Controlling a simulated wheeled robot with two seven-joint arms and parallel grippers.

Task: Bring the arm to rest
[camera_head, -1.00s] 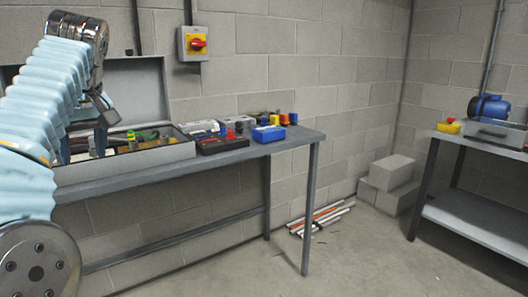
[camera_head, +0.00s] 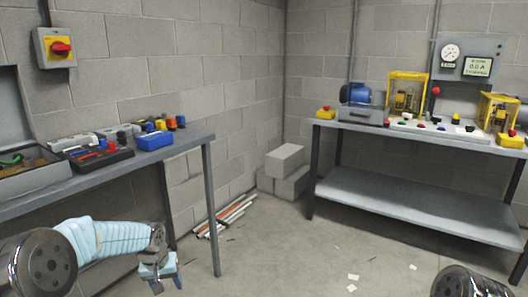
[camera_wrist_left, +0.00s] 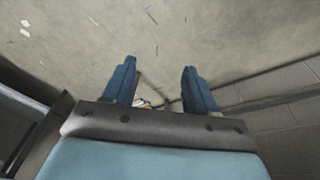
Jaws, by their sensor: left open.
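My left arm comes in from the lower left in the head view, in a light blue sleeve. Its gripper (camera_head: 162,276) hangs low in front of the left workbench, below the height of the bench top. In the left wrist view the two blue fingers (camera_wrist_left: 160,88) stand apart with nothing between them, above the concrete floor. The gripper is open and empty. My right gripper does not show; only a dark round joint of mine shows at the lower right edge of the head view.
The left workbench (camera_head: 190,145) carries an open case, a dark tray and a blue box (camera_head: 154,140). Rods (camera_head: 236,212) lie on the floor near grey blocks (camera_head: 286,162). The right bench (camera_head: 420,204) stands against the back wall. The floor between the benches is mostly clear.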

